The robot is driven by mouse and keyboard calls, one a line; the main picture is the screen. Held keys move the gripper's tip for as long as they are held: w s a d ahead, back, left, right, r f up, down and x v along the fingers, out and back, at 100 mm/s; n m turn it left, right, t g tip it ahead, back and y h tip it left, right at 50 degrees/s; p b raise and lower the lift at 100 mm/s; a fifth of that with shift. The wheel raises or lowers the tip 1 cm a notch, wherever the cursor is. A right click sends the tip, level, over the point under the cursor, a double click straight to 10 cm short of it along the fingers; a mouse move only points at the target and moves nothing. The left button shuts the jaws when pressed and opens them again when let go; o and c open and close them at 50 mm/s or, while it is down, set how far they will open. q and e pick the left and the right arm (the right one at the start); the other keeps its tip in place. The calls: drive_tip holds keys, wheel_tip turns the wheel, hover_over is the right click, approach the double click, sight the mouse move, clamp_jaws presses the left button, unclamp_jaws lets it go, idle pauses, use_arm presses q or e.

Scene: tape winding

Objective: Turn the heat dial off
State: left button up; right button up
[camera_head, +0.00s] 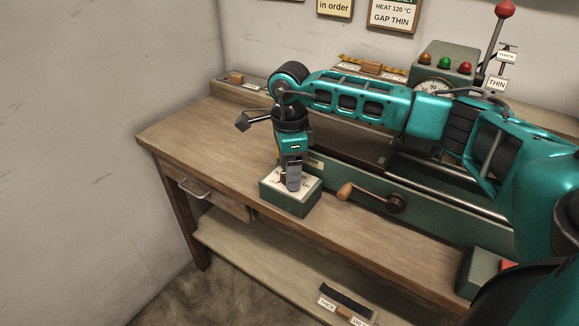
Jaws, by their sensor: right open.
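A small green box (293,205) with a white printed top plate stands on the front part of the wooden bench. The heat dial cannot be made out clearly; my gripper covers much of the plate, and its printing is too small to read. My right gripper (291,186) points straight down over this box, its fingertips at or just above the plate. It is open, though the gap between its fingers is hard to see from here. I cannot tell whether it touches anything on the plate. My left gripper is not in view.
A green machine with a wooden-handled crank (372,197) stands right of the box. Behind my right arm are a control box (446,62) with coloured lamps, a gauge and a red-knobbed lever (504,10). The bench's left end (205,130) is clear. A drawer (205,191) sits below.

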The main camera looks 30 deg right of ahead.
wheel_tip(320, 180, up, 13)
drive_tip(key=shift+p, duration=0.35)
idle(0.5)
